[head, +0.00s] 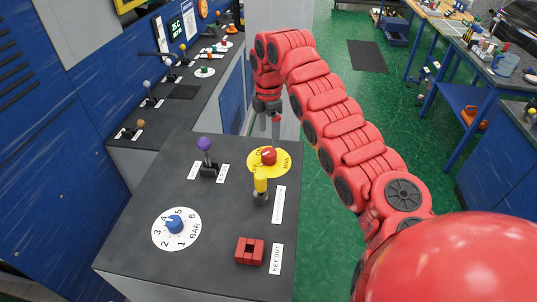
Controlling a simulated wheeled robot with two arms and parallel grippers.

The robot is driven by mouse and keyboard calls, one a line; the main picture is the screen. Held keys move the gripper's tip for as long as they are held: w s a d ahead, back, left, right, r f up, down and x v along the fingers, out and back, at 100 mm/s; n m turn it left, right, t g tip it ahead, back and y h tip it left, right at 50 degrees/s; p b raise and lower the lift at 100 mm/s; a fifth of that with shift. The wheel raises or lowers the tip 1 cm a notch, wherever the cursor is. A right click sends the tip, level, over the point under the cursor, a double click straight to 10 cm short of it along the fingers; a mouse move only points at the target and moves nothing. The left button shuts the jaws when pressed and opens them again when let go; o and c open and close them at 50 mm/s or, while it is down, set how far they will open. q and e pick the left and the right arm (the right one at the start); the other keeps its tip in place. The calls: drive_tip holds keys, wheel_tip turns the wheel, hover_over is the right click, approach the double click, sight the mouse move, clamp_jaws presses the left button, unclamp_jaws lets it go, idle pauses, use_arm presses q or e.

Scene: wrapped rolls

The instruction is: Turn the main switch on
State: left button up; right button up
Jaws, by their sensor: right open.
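The main switch is a red knob (268,156) on a yellow round plate (255,166) marked "MAIN", near the far right edge of the dark console top. Its exact turn position is too small to tell. My right gripper (271,136) points down just behind and above the knob, its two grey fingers apart and empty. I cannot tell whether a fingertip touches the knob. My left gripper is out of view.
A yellow-topped lever (261,182) stands just in front of the switch, a purple-knobbed lever (205,145) to its left. A blue dial (174,224) and a red block (249,251) are nearer. A longer control bench (150,120) stands behind.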

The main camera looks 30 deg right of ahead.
sight(269, 152)
wheel_tip(269, 152, down, 7)
drive_tip(key=shift+s+p, duration=0.1)
drive_tip(key=shift+p, duration=0.8)
drive_tip(key=shift+s+f, duration=0.15)
drive_tip(key=shift+f, duration=0.6)
drive_tip(key=c, duration=1.4)
